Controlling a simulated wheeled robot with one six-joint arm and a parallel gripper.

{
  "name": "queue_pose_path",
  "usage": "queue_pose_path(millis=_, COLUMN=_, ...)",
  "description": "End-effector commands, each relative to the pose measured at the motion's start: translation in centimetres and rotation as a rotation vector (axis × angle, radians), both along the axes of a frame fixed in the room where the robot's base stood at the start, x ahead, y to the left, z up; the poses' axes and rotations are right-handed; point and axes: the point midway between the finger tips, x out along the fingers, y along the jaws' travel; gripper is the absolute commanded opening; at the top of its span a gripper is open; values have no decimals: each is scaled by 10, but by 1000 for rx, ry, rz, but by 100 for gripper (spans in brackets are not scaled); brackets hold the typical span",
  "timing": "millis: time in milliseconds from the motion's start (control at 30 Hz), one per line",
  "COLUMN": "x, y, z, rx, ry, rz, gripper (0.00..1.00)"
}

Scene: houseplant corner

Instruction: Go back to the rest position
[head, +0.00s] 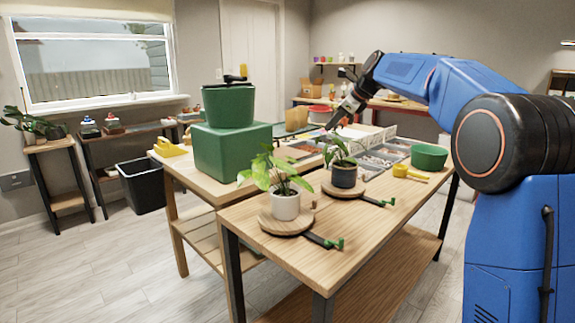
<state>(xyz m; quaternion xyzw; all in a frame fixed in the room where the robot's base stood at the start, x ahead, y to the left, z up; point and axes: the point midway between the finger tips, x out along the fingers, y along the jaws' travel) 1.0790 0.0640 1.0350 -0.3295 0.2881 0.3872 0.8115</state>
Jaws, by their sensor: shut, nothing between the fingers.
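My gripper (337,121) hangs at the end of my blue and black arm, above the far part of the front table. It points down and to the left. It is shut and I see nothing held in it. Its tips are above the dark pot (344,176) with a pink-tinged plant, and apart from it as far as I can tell. A white pot (285,206) with a leafy plant stands on a round wooden board (262,219) nearer the camera.
A green block (221,150) carrying a green tub (228,106) stands left on the back table. A green bowl (429,157), a yellow scoop (402,171) and a compartment tray (378,158) are on the right.

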Motion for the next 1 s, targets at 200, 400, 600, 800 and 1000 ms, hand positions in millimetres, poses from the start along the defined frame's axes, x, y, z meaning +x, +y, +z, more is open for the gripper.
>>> queue_pose_path(millis=200, x=-79, y=-20, z=-3, rx=-196, ry=-80, rz=168, gripper=0)
queue_pose_path(millis=400, x=-152, y=-37, z=-16, rx=-374, ry=-143, rz=339, gripper=0)
queue_pose_path(millis=600, x=-226, y=-54, z=-38, rx=-546, ry=-196, rz=521, gripper=0)
queue_pose_path(millis=800, x=-300, y=-71, z=-67, rx=-711, ry=-241, rz=714, gripper=0)
queue_pose_path(millis=1000, x=-374, y=-87, z=-105, rx=-865, ry=-276, rz=920, gripper=0)
